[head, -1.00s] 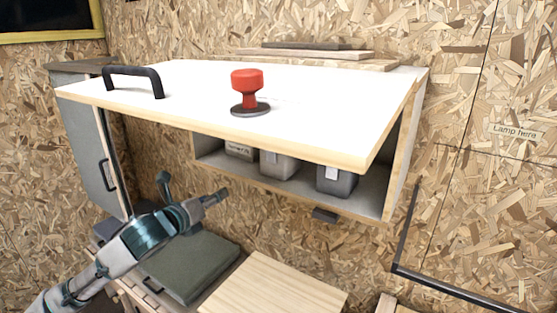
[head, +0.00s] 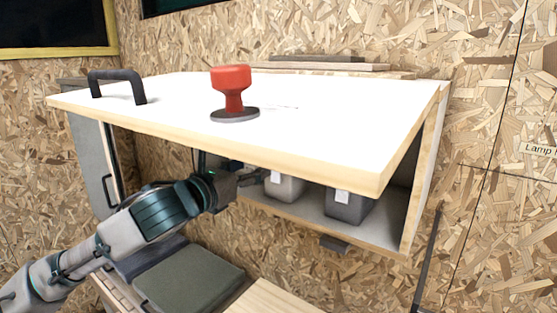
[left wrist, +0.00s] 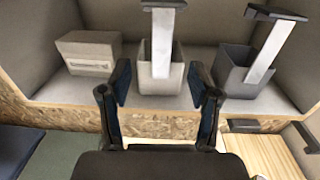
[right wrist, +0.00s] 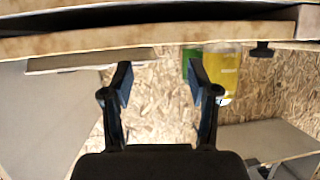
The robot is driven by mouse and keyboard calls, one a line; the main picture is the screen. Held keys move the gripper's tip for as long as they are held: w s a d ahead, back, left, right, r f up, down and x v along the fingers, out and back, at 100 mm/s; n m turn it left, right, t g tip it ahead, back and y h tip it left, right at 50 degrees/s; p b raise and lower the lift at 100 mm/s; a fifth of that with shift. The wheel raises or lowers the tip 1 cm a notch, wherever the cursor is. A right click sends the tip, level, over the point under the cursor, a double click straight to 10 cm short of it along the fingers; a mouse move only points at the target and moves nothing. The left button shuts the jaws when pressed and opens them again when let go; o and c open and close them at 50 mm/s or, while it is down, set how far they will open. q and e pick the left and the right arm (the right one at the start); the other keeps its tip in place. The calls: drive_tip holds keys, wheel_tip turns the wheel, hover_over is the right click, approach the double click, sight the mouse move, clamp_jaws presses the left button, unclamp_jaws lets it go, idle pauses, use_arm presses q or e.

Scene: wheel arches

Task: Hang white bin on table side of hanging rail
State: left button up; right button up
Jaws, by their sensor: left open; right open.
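The white bin (head: 284,186) stands on the shelf of the open cabinet. In the left wrist view the bin (left wrist: 161,80), pale with a light upright strip topped by a dark hook, is the middle container. My left gripper (head: 250,178) is open at the cabinet opening, just in front of the bin. In the left wrist view its fingers (left wrist: 160,82) lie on either side of the bin's front; contact cannot be told. My right gripper (right wrist: 160,82) is open and empty, outside the head view. I cannot identify the hanging rail for sure.
A darker grey bin (head: 348,207) stands right of the white bin and a closed box (left wrist: 90,52) left of it. The raised white door (head: 170,110) covers the cabinet from above. A dark bar (head: 427,260) is at right. A yellow bottle-like object (right wrist: 222,72) shows in the right wrist view.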

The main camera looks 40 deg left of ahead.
wheel_tip(320, 180, up, 6)
drive_tip(key=w+a+t+y+b, duration=0.1)
drive_tip(key=w+t+y+b, duration=0.15)
drive_tip(key=t, duration=0.25)
use_arm(q)
drive_tip(key=w+p, duration=0.1)
drive_tip(key=w, duration=0.2)
drive_tip(key=w+p, duration=0.1)
drive_tip(key=w, duration=0.2)
drive_tip(key=w+a, duration=0.1)
drive_tip(key=w, duration=0.3)
drive_tip(key=shift+a+p, duration=0.1)
drive_tip(key=shift+p, duration=0.3)
use_arm(e)
wheel_tip(320, 180, down, 6)
drive_tip(key=s+d+g+h, duration=0.1)
drive_tip(key=s+g+h, duration=0.1)
drive_tip(key=g, duration=0.3)
drive_tip(key=shift+s, duration=0.3)
drive_tip(key=shift+d+h, duration=0.1)
drive_tip(key=shift+h, duration=0.15)
use_arm(q)
drive_tip(key=shift+c, duration=0.2)
clamp_jaws()
use_arm(e)
drive_tip(key=shift+w, duration=0.1)
use_arm(q)
drive_tip(key=shift+r, duration=0.1)
